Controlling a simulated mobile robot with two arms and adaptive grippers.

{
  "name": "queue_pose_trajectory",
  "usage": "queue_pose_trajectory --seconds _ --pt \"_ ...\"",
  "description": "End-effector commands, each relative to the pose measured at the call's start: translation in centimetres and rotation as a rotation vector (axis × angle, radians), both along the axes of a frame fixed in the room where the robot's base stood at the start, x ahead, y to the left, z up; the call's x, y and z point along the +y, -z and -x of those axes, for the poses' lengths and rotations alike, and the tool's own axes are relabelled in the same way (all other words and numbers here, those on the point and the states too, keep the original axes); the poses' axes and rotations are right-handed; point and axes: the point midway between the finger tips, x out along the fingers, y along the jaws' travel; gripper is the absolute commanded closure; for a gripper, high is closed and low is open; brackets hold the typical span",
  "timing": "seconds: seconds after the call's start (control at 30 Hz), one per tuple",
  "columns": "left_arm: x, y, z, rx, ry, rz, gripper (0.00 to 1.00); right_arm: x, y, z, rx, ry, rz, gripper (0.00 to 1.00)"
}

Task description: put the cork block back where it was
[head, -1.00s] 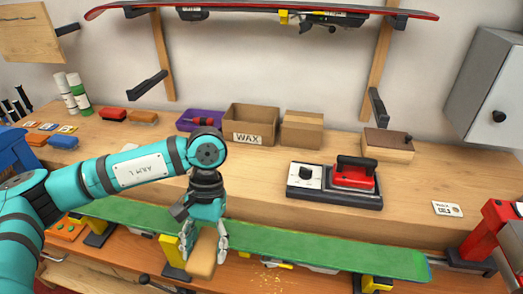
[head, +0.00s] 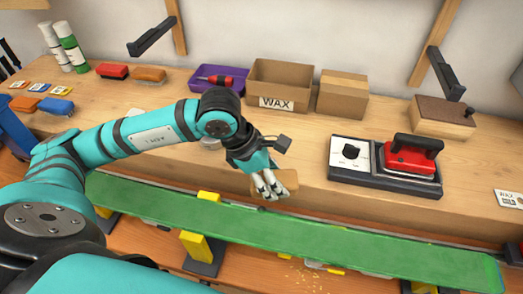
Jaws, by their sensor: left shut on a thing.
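My left gripper (head: 272,186) is shut on a tan block that looks like the cork block (head: 285,178). The fingers cover part of the block. In the head view it overlaps the front edge of the raised wooden bench top (head: 305,160), below the WAX box; whether it touches the wood I cannot tell. My right gripper is out of view.
A green board (head: 330,237) lies along the front. The WAX box (head: 281,84), a smaller carton (head: 342,95) and a purple tray (head: 217,78) stand behind. A red iron (head: 408,158) on its dark base is to the right. Bench between them is clear.

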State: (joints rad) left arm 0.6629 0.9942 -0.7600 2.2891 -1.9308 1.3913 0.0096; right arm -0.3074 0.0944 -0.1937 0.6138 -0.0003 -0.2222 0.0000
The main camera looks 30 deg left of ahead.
Motion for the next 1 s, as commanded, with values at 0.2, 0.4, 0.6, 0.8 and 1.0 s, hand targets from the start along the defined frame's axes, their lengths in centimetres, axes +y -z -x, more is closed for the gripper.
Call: queue_pose_trajectory --seconds 0.2,0.4,0.6,0.8,1.0 --pt "0.5 -0.3 -0.9 0.002 -0.119 0.003 0.78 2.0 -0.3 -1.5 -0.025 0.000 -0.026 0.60" --pt "3.6 -0.2 -4.5 0.006 -0.128 0.001 0.78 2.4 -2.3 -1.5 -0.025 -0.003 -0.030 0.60" --pt "6.8 0.3 -8.7 0.004 -0.125 0.002 0.78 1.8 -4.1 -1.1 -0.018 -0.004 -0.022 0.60" --pt "9.2 0.9 -11.9 0.002 -0.121 0.004 0.78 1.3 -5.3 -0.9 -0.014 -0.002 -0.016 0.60" --pt "10.0 1.5 -12.7 0.004 -0.117 0.004 0.78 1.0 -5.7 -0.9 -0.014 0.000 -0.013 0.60"
